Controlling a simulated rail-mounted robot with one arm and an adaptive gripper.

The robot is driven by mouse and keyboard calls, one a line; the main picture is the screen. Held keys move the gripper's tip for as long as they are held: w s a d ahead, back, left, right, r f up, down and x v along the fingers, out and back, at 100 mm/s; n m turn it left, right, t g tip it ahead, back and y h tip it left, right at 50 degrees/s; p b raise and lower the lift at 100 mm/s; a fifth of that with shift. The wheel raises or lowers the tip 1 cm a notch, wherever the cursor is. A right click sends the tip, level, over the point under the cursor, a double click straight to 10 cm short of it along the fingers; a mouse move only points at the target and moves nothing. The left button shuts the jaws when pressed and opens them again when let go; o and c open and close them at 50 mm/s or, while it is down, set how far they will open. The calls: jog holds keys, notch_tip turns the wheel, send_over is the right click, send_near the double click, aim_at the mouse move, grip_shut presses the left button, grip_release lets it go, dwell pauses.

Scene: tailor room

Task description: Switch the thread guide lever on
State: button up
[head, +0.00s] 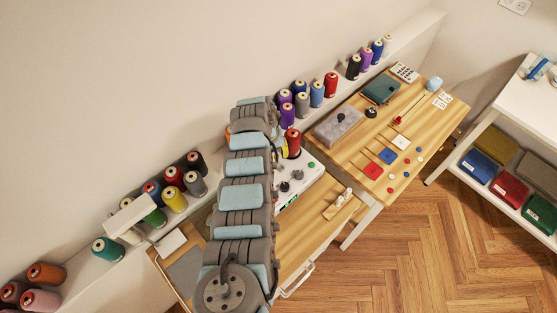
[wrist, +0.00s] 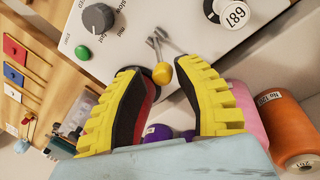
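The thread guide lever, a metal stem with a yellow knob (wrist: 161,73), stands out from a white machine panel (wrist: 220,32) in the wrist view. My gripper (wrist: 157,76) is open, with its yellow-and-black fingers on either side of the knob. The knob is near the fingertips, and a gap shows between it and each finger. I cannot tell the lever's on or off setting. In the head view, part of the white machine (head: 290,198) shows beside my arm, which hides the gripper and the lever.
A dark dial (wrist: 98,18) and a green button (wrist: 82,52) are on the panel near the lever. Orange (wrist: 287,125) and pink spools are close to the right finger. A wooden table (head: 350,150) with sewing items stands right of the machine. Spools line a wall ledge.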

aim_at(277, 156)
jog(key=shift+d+f+b, duration=0.15)
jog(key=shift+f+b, duration=0.3)
jog(key=shift+f, duration=0.55)
jog(key=shift+d+f+b, duration=0.15)
jog(key=shift+f+b, duration=0.3)
jog(key=shift+f, duration=0.55)
grip_shut()
